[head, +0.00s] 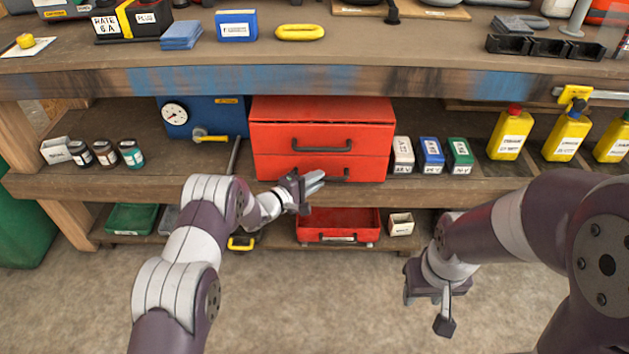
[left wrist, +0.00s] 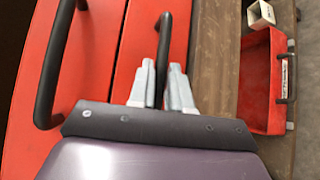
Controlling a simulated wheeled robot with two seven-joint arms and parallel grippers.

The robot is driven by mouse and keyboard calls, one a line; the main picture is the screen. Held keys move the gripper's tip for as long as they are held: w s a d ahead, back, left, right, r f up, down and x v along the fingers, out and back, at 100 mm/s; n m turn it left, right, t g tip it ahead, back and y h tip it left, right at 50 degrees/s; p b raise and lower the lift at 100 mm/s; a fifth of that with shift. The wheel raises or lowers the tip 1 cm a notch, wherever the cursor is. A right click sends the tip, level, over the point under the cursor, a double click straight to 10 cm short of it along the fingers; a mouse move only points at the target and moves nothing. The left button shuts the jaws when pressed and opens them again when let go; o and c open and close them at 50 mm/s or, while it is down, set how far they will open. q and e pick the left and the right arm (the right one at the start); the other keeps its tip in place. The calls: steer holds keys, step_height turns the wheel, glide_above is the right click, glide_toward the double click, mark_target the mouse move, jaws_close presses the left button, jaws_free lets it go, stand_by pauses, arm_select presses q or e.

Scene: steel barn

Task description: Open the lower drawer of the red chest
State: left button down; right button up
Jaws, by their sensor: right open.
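The red chest (head: 322,110) stands on the shelf below the bench top and has two drawers with dark bar handles. The upper drawer handle (head: 321,146) is free; it also shows at the left of the left wrist view (left wrist: 48,75). The lower drawer (head: 270,168) looks flush with the chest front. Its handle (left wrist: 164,35) runs between the fingers of my left gripper (left wrist: 162,85), which look closed on it. In the head view my left gripper (head: 313,184) partly covers this handle. My right gripper (head: 428,305) is open and empty, low at the right, away from the chest.
Small boxes (head: 431,155) stand right of the chest, and a blue case (head: 205,117) stands left. Below are a red open bin (head: 338,224) and a small white box (head: 401,224). Yellow bottles (head: 510,134) stand further right. The floor in front is clear.

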arm_select(q)
steer(key=s+p, duration=1)
steer(key=s, duration=0.9)
steer(key=shift+p, duration=0.4)
steer(key=c, duration=1.1)
jaws_free()
